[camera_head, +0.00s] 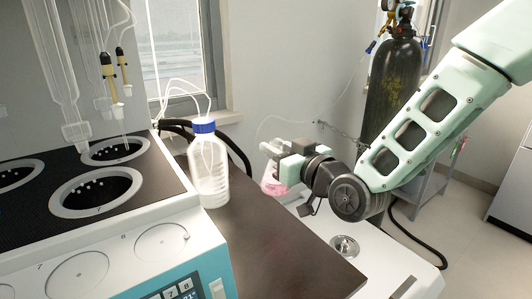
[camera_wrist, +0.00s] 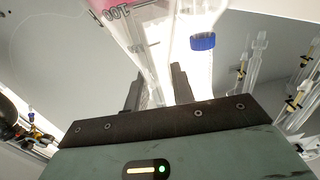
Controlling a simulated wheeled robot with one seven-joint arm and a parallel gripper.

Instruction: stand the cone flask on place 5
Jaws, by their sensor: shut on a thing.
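The cone flask with pink liquid (camera_head: 272,187) is in my gripper (camera_head: 276,164), held in the air to the right of the dark bench top. In the wrist view my gripper (camera_wrist: 158,84) has its two fingers around the flask's clear neck, and the flask body (camera_wrist: 128,22) with pink liquid and volume marks runs out of the top edge. The distiller (camera_head: 130,245) stands at the left with round heating wells in its black top. One well (camera_head: 97,190) is near its right front corner and another (camera_head: 114,151) is behind it. I cannot read which is place 5.
A blue-capped clear bottle (camera_head: 208,165) with thin tubes stands between the distiller and my gripper. Glass tubes (camera_head: 62,90) hang over the wells. A dark gas cylinder (camera_head: 393,90) stands at the back. The dark bench top (camera_head: 270,250) is bare in front of the bottle.

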